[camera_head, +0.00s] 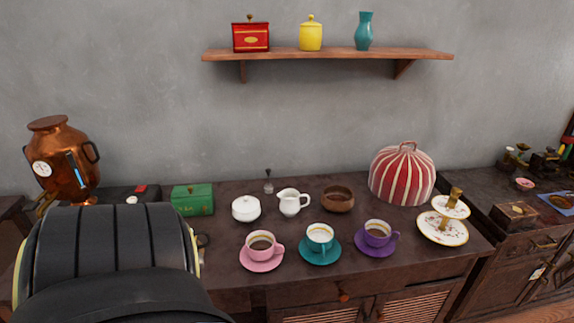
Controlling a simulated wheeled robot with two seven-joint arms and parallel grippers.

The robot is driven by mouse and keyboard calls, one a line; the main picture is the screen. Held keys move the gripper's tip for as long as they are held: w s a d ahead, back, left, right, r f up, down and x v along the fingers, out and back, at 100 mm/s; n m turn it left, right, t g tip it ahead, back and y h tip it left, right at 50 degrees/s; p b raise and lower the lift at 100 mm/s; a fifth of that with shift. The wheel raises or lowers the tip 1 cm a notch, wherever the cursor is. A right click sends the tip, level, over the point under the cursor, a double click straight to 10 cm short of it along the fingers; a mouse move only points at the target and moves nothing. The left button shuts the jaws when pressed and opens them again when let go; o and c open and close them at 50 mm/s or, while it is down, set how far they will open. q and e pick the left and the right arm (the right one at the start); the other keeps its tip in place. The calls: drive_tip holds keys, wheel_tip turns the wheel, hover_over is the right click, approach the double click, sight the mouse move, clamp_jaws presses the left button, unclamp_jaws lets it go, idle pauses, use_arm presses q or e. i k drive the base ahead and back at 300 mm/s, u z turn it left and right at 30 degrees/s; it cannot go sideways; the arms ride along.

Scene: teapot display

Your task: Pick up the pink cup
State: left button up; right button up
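The pink cup (264,241) holds a dark drink and stands upright on a pink saucer (260,267) near the front edge of the counter. Its handle points right. To its right, a teal cup (320,238) stands on a teal saucer and a purple cup (377,234), also with a dark drink, stands on a purple saucer. A large black rounded part, apparently of my own body, fills the lower left and hides the counter there. Neither of my grippers can be seen, and nothing touches the pink cup.
Behind the cups stand a white sugar bowl (246,208), a white creamer (291,203), a brown bowl (338,199) and a striped tea cosy (402,175). A green box (193,199) and a copper urn (66,165) are left. A tiered stand (442,229) is right.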

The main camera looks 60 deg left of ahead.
sight(261, 245)
drive_tip(key=i, duration=0.95)
drive_tip(key=u, duration=1.8)
